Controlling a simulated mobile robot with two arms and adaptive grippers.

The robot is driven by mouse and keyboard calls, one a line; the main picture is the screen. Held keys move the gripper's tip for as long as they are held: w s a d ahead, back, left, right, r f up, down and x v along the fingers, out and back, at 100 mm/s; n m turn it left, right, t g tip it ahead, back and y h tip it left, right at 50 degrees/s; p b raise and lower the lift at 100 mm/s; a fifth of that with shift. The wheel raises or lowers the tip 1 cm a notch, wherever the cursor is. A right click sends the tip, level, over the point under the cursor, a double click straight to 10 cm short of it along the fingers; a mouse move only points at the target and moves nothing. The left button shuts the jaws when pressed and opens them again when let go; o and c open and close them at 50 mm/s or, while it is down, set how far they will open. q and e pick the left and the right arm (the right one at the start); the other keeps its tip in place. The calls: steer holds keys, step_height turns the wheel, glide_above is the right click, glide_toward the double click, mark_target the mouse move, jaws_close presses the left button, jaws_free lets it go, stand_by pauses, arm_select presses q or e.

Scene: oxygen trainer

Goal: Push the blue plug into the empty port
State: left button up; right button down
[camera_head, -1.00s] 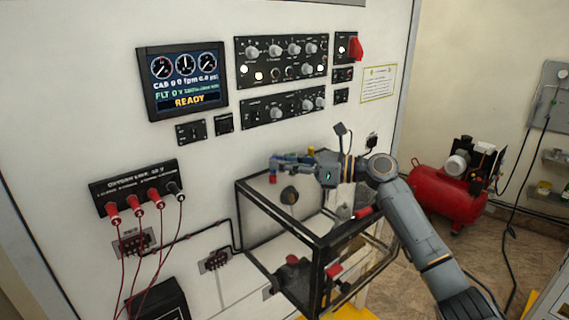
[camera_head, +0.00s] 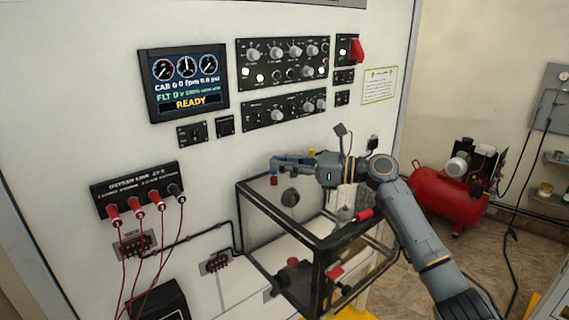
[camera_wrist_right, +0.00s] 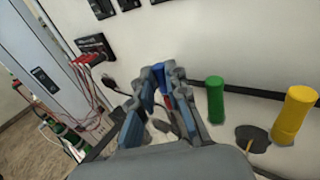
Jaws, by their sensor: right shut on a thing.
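My right gripper (camera_head: 276,167) is in front of the white panel, above the black-framed box, with its fingers pointing left. It is shut in the right wrist view (camera_wrist_right: 165,75), on what looks like the blue plug (camera_wrist_right: 168,84), mostly hidden between the fingers. A red piece (camera_wrist_right: 168,103) shows just below the blue one; it also shows under the fingertips in the head view (camera_head: 274,181). I cannot make out the empty port; the fingers may cover it. My left gripper is not in view.
A green cylinder (camera_wrist_right: 215,100) and a yellow cylinder (camera_wrist_right: 294,116) stand right of the fingers, beside a dark round knob (camera_wrist_right: 252,139). The black-framed box (camera_head: 318,246) is below my arm. Red leads (camera_head: 139,211) hang at left. A red compressor (camera_head: 449,192) stands at right.

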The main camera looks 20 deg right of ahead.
steer(key=shift+a+f, duration=0.1)
steer(key=shift+f, duration=0.25)
steer(key=shift+s+a+f, duration=0.1)
steer(key=shift+a+f, duration=0.05)
steer(key=shift+f, duration=0.55)
steer(key=shift+r, duration=0.2)
steer(key=shift+s+r, duration=0.1)
steer(key=shift+r, duration=0.2)
steer(key=shift+w+d+r+m+g, duration=0.2)
steer(key=shift+w+r+m+g, duration=0.1)
steer(key=shift+r+g, duration=0.2)
stand_by(1.2)
